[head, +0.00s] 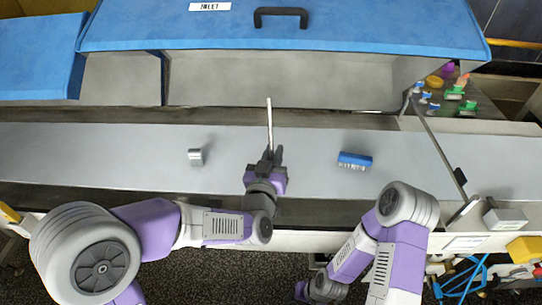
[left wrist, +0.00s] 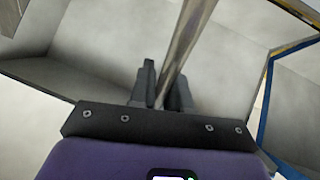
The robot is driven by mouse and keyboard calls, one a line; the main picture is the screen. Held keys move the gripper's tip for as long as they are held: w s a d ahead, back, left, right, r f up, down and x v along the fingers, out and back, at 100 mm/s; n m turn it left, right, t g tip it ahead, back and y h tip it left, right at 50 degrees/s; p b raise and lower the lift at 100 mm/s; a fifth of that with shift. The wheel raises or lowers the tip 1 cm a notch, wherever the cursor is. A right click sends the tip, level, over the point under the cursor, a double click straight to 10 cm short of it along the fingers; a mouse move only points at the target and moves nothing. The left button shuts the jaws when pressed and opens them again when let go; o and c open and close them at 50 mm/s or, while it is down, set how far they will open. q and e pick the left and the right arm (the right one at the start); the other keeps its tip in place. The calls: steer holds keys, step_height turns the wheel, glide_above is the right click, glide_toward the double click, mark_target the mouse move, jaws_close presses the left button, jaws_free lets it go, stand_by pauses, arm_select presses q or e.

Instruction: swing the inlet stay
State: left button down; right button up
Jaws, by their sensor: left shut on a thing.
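The inlet stay, a thin pale metal rod (head: 269,118), stands out from my left gripper (head: 271,157) toward the hood opening. My left gripper is shut on the stay; in the left wrist view the shiny rod (left wrist: 186,42) passes between the dark fingers (left wrist: 168,92). The rod's far end is out of that view. The blue hood (head: 350,32) carries an INLET label (head: 210,6) and a black handle (head: 281,13).
A grey belt (head: 110,155) runs across below the hood. A blue brush-like block (head: 355,159) and a small grey block (head: 195,156) lie on it. A dark bar (head: 438,148) slants at the right, near several coloured pieces. The belt between the blocks and the right bar is clear.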

arm_select(q)
steer(key=c, duration=1.2)
jaws_free()
steer(key=shift+a, duration=0.15)
steer(key=shift+o, duration=0.2)
steer(key=v, duration=0.7)
steer(key=shift+s, duration=0.25)
steer(key=shift+a, duration=0.1)
